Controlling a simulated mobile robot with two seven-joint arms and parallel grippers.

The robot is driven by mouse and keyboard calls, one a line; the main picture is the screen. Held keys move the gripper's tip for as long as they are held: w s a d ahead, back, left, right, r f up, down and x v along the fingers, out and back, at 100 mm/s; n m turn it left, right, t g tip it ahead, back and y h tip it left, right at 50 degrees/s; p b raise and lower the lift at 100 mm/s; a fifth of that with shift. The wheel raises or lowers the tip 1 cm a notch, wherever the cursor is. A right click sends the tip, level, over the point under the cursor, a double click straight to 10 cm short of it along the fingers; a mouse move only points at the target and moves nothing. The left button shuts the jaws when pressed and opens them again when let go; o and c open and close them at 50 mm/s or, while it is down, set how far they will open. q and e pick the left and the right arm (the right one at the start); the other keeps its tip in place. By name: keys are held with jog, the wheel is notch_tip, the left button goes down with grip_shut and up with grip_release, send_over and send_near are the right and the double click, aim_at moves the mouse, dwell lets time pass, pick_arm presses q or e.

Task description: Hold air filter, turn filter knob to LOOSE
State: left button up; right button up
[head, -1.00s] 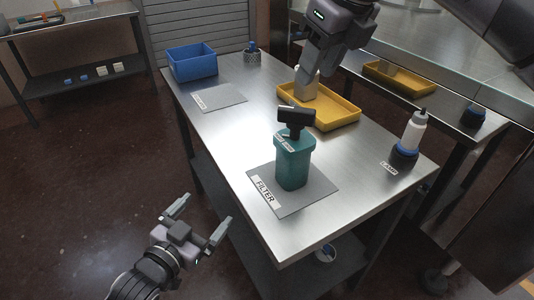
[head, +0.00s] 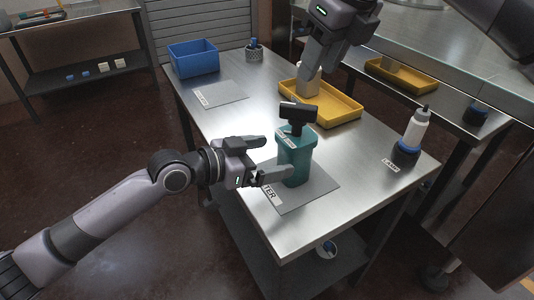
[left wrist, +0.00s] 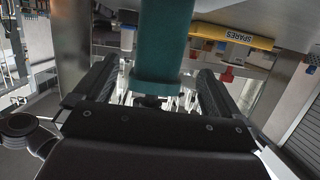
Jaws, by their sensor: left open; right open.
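The air filter is a teal canister (head: 296,158) with a black T-shaped knob (head: 298,113) on top, upright on a grey mat (head: 318,188) marked FILTER. My left gripper (head: 270,160) is open beside the canister's left side, with its fingers pointing at it. In the left wrist view the teal canister (left wrist: 162,45) stands ahead between the two open fingers, with no grip on it. My right gripper (head: 310,75) is above the yellow tray at the back, near a pale block-like object; its fingertips are hard to make out.
A yellow tray (head: 345,115) lies behind the filter. A white bottle in a dark holder (head: 408,152) stands at the right, by a label. A blue bin (head: 193,60), an empty grey mat (head: 222,94) and a mesh cup (head: 254,53) are at the far left.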

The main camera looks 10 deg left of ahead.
aim_at(295, 152)
pick_arm(q)
jog(key=shift+w+d+g, duration=0.25)
jog(key=shift+d+g, duration=0.05)
jog(key=shift+d, duration=0.05)
jog(key=shift+x, duration=3.2)
jog(key=shift+r, duration=0.1)
jog(key=c, duration=1.5)
jog(key=o, duration=0.6)
jog(key=c, duration=0.3)
jog(key=shift+c, duration=0.2)
